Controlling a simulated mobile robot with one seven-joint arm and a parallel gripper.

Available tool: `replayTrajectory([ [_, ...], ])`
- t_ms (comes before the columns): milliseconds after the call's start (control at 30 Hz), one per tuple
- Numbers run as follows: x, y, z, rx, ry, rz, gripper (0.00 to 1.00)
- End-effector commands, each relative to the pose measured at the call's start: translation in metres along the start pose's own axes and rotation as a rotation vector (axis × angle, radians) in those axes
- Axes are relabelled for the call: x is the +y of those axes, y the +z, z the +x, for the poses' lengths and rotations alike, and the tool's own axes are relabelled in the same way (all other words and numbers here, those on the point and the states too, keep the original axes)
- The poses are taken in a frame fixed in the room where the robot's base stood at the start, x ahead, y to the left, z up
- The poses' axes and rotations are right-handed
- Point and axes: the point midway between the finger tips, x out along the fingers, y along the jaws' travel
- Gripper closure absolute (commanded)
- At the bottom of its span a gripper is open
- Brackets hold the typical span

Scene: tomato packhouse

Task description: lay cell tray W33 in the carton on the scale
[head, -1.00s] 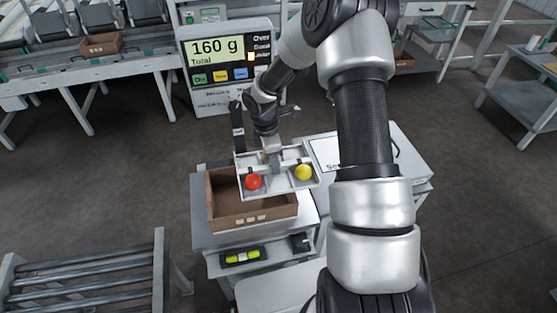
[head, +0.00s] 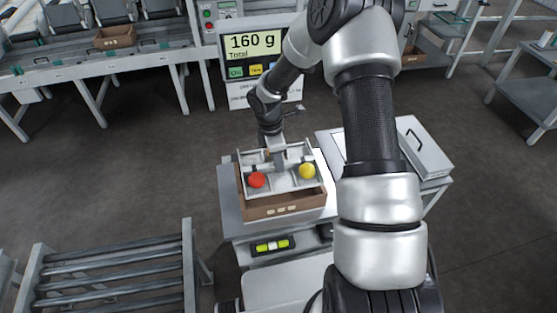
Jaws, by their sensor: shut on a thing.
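The cell tray (head: 281,184) is light grey with raised cell walls and carries a red tomato (head: 257,180) and a yellow tomato (head: 307,171). I cannot read a W33 label on it. My gripper (head: 277,158) is shut on the tray at its middle. The tray is over the opening of the brown carton (head: 283,206); I cannot tell how deep it sits. The carton stands on the scale (head: 232,212), and the tray hides most of its inside. The scale display (head: 255,44) reads 160 g total.
A roller conveyor (head: 115,270) is at the lower left. Another brown carton (head: 115,37) sits on the line at the back left. Open floor lies between.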

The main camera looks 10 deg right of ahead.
Motion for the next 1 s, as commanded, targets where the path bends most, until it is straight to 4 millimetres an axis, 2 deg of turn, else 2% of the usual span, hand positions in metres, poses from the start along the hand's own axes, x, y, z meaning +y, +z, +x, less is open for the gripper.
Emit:
replayTrajectory([
  [1000,0.000,-0.012,0.100,0.000,0.000,-0.001,1.00],
])
